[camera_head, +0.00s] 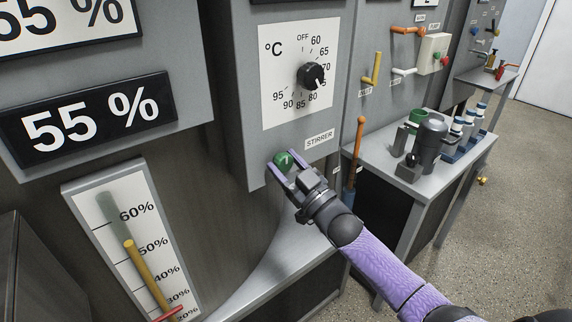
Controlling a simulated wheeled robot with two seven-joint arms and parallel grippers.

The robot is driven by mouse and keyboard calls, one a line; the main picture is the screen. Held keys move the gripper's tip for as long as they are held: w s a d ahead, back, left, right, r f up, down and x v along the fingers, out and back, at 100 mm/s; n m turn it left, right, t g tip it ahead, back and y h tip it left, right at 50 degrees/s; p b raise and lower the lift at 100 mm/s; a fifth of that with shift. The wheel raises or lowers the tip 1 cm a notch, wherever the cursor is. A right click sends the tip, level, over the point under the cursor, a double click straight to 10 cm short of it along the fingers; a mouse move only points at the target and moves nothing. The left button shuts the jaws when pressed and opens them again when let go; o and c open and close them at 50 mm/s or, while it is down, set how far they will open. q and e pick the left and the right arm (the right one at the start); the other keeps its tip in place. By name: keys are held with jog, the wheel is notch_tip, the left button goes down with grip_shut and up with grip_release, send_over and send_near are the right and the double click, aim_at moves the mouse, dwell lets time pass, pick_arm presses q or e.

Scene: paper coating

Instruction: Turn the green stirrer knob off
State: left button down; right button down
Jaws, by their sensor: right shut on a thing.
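The green stirrer knob (284,160) sits low on the grey control box, left of the "STIRRER" label (319,139). A pale mark shows on its face. I cannot tell from the mark whether the knob stands at on or off. My left gripper is not in view.
The black temperature dial (311,76) is above the knob on a white scale plate. A side table (446,172) with a grinder-like device and bottles is at right. An orange-handled tool (357,138) stands beside the box.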

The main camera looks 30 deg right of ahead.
jog(key=shift+c, duration=0.5)
grip_release()
jog(key=shift+s, duration=0.1)
jog(key=p+v, duration=0.1)
jog(key=v, duration=0.9)
